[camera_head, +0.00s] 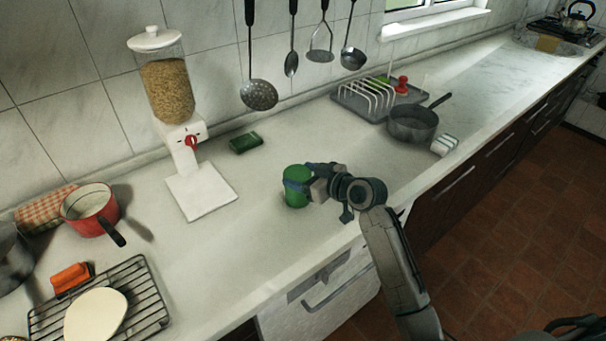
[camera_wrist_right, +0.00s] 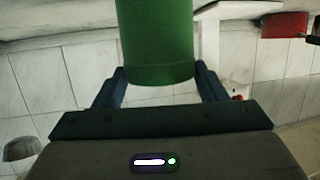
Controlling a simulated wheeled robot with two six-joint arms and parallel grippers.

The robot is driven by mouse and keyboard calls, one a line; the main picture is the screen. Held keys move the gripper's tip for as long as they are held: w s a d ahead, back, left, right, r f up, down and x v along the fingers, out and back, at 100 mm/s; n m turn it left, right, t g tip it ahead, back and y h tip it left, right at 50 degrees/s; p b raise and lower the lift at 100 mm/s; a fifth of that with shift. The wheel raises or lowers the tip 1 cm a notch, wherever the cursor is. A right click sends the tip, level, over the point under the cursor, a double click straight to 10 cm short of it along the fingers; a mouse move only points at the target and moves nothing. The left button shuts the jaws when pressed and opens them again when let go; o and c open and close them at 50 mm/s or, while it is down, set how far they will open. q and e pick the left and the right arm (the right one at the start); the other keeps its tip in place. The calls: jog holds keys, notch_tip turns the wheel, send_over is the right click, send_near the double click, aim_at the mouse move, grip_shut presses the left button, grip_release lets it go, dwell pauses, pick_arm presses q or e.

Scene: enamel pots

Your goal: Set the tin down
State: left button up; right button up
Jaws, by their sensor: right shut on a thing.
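The tin is a plain green cylinder (camera_head: 295,192), upright near the middle of the counter in the head view. It also shows large at the top of the right wrist view (camera_wrist_right: 155,40). My right gripper (camera_head: 303,186) is shut on the tin from the right, with one finger on each side of it in the wrist view (camera_wrist_right: 158,82). I cannot tell whether the tin's base touches the counter (camera_head: 255,235) or is slightly above it. My left gripper is not in view.
A cereal dispenser (camera_head: 168,90) on a white base and a green sponge (camera_head: 245,142) stand behind the tin. A red pot (camera_head: 90,209) and wire rack (camera_head: 145,275) are at left. A dish rack (camera_head: 365,97) and grey pan (camera_head: 413,124) are at right. Counter around the tin is clear.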

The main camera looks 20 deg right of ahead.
jog(key=o, duration=1.1)
jog(key=shift+s+d, duration=0.25)
jog(key=shift+s, duration=0.1)
jog(key=b+v, duration=0.2)
jog(key=v, duration=0.9)
jog(key=shift+r, duration=0.25)
